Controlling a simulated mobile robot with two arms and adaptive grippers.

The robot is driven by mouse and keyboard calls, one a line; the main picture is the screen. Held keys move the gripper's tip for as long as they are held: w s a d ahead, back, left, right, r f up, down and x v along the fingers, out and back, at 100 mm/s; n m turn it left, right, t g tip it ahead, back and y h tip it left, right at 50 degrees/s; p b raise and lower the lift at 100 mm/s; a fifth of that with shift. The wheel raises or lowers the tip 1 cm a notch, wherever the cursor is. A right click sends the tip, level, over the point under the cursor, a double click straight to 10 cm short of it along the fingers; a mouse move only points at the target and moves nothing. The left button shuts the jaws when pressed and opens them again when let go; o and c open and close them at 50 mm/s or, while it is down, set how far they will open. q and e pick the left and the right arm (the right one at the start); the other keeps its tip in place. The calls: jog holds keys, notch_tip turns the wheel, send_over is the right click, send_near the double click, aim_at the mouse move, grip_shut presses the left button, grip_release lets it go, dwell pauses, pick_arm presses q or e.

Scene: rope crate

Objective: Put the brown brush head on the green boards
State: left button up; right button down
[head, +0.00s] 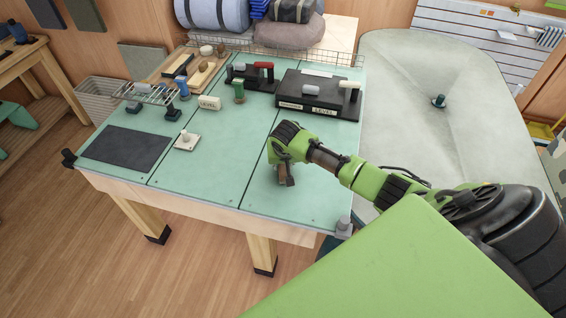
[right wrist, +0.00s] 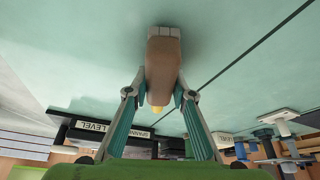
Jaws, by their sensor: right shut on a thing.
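My right gripper (head: 286,164) is over the front right part of the green boards (head: 226,160) that make up the table top. It is shut on the brown brush head (right wrist: 161,62), which sits between the two fingers in the right wrist view. In the head view only a small part of the brush head shows below the gripper. It is low over the right board, with a soft shadow on the surface near it; I cannot tell whether it touches. My left gripper is not in view.
A black level box (head: 318,100) stands behind the gripper at the back right. Smaller tools, a dark mat (head: 126,148) and a pale square plate with a knob (head: 187,141) are further left. The front middle of the boards is clear. A grey clamp (head: 344,225) sits at the front right corner.

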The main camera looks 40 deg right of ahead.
jog(key=shift+f, duration=0.45)
dwell(0.3)
jog(key=c, duration=1.7)
grip_release()
jog(key=v, duration=1.2)
jog(key=shift+a, duration=0.1)
